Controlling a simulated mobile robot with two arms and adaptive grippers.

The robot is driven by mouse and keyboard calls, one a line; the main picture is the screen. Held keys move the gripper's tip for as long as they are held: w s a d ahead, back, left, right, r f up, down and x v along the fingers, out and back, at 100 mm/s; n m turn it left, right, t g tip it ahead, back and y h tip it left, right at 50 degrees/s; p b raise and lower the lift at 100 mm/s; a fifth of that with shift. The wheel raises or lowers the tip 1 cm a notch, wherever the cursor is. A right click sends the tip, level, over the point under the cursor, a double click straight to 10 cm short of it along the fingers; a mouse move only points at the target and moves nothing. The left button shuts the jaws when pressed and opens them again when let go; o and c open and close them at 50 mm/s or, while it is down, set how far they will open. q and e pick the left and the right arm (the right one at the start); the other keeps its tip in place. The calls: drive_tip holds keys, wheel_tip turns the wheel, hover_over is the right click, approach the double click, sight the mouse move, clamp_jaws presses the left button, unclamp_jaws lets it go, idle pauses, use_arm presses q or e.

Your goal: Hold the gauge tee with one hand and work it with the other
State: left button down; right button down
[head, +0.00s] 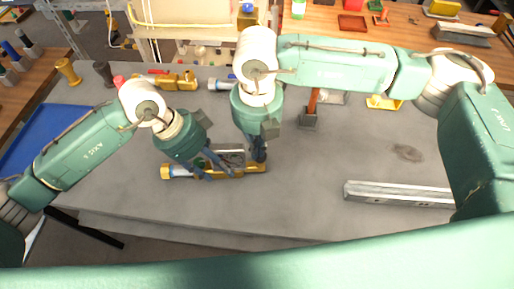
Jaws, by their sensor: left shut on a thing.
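The gauge tee (181,171) lies on the grey worktop in front of me. It is a brass-coloured piece with a pale and blue section near its left end, and its brass right end shows beneath the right gripper. My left gripper (222,172) reaches down over its middle and is shut on it. My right gripper (259,154) points down at its right end, very close to it. Whether the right fingers touch it or are closed is too small to tell. The fingers hide part of the middle.
A metal rail (398,194) lies on the right of the grey worktop (310,205). A blue tray (45,138) is at the left. The worktop between tee and rail is clear.

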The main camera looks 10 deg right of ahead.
wheel_tip(320, 180, up, 13)
idle(0.3)
idle(2.0)
wheel_tip(320, 180, up, 2)
drive_tip(key=shift+a+r, duration=0.1)
idle(0.3)
wheel_tip(320, 180, down, 14)
idle(0.7)
